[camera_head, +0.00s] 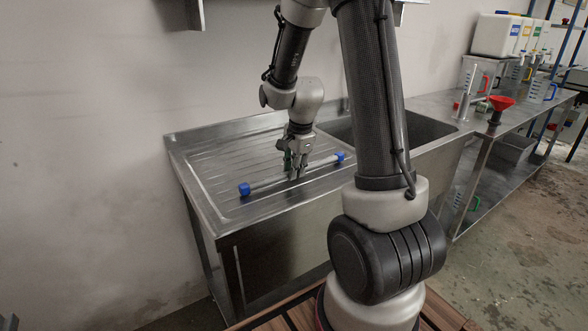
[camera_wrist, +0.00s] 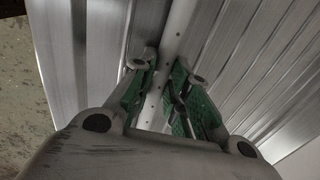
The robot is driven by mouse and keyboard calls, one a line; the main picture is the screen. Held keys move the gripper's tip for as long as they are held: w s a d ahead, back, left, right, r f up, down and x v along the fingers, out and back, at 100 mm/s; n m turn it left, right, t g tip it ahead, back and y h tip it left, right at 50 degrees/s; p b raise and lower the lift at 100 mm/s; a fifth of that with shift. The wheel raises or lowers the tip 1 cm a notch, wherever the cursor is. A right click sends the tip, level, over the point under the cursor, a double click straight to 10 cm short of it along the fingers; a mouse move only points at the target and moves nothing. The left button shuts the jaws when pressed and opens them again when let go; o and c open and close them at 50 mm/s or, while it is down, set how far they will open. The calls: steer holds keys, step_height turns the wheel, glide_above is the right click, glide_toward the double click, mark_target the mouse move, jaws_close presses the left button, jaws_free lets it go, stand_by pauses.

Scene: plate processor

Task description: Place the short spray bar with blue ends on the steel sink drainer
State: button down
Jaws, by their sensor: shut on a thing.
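The short spray bar (camera_head: 265,183) is a pale tube with a blue cap at each end. It lies level over the ribbed steel sink drainer (camera_head: 212,160); I cannot tell whether it touches the surface. My gripper (camera_head: 294,174) points down and is shut on the middle of the bar. In the wrist view the bar (camera_wrist: 172,50) runs between the green-padded fingers of my gripper (camera_wrist: 165,95), with small holes along it. The drainer's ribs (camera_wrist: 245,60) show behind it. The bar's blue ends are outside the wrist view.
The sink basin (camera_head: 425,128) is right of the drainer, partly hidden by my arm. A steel counter on the right holds a red funnel (camera_head: 501,102), clear jugs (camera_head: 541,90) and white canisters (camera_head: 497,36). A wall stands close behind the drainer.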

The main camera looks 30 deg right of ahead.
steer(key=shift+f, duration=0.15)
steer(key=c, duration=1.4)
jaws_free()
steer(key=shift+f, duration=0.1)
steer(key=shift+o, duration=0.2)
step_height(320, 180, up, 12)
steer(key=s, duration=0.2)
steer(key=s+a+r+n, duration=0.1)
steer(key=s+r+n, duration=0.1)
steer(key=s+n, duration=0.4)
steer(key=s+a+r+n+t, duration=0.1)
steer(key=s+a+r+n, duration=0.1)
steer(key=s+n, duration=0.3)
steer(key=s+a+r+n+t, duration=0.1)
steer(key=s+r+n, duration=0.2)
steer(key=s+n, duration=0.3)
steer(key=s, duration=0.4)
steer(key=shift+a+r+n, duration=0.3)
steer(key=shift+s, duration=0.1)
